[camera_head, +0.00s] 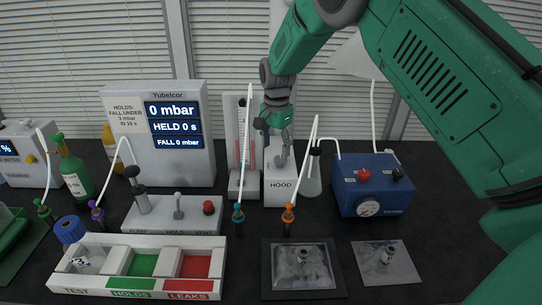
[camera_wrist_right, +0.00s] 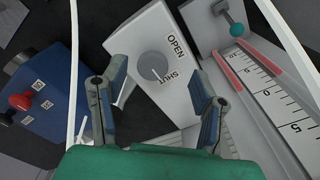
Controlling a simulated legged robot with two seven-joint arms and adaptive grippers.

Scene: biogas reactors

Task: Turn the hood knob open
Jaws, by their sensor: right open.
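The white hood box (camera_head: 280,187), labelled HOOD, stands at the back middle of the bench. In the right wrist view its panel (camera_wrist_right: 140,38) carries a round grey knob (camera_wrist_right: 153,66) with the words OPEN and SHUT beside it. A small mark on the knob appears to lie on the SHUT side. My right gripper (camera_head: 276,122) reaches down from above over the hood box. In the wrist view its two fingers (camera_wrist_right: 159,85) are spread, one on each side of the knob in the picture. I cannot tell how far above the knob they are. My left gripper is not in view.
A blue box (camera_head: 370,190) with red and black knobs stands right of the hood. A gauge stand (camera_head: 243,150) is close on its left, and a Yubelcor display unit (camera_head: 165,135) is farther left. A flask (camera_head: 312,178), tubes and a sorting tray (camera_head: 140,265) are nearby.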

